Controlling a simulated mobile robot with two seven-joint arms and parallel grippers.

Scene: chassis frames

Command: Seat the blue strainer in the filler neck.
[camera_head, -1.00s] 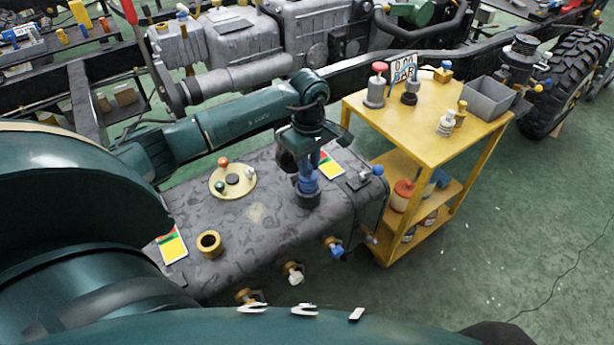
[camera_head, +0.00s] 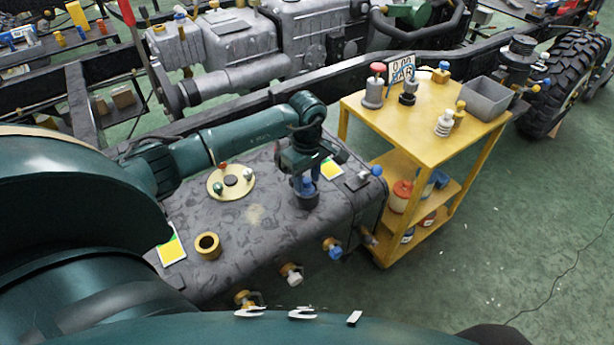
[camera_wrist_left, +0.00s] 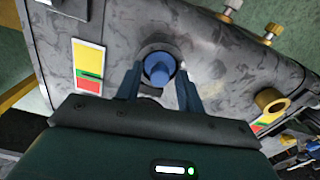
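The blue strainer (camera_wrist_left: 158,68) sits inside the dark ring of the filler neck (camera_head: 307,201) on top of the grey tank (camera_head: 270,235). Its blue top also shows in the head view (camera_head: 306,185). How deep it sits I cannot tell. My left gripper (camera_head: 304,178) points down right above the neck. In the left wrist view its two fingers (camera_wrist_left: 161,82) stand on either side of the strainer with a small gap at each side, so it looks open. My right gripper is not in view.
A cream disc (camera_head: 231,182) with small knobs, a brass ring (camera_head: 207,246) and colored labels lie on the tank top. Valves line its front side. A yellow cart (camera_head: 425,130) with bottles and a grey bin (camera_head: 487,98) stands at right. The chassis frame runs behind.

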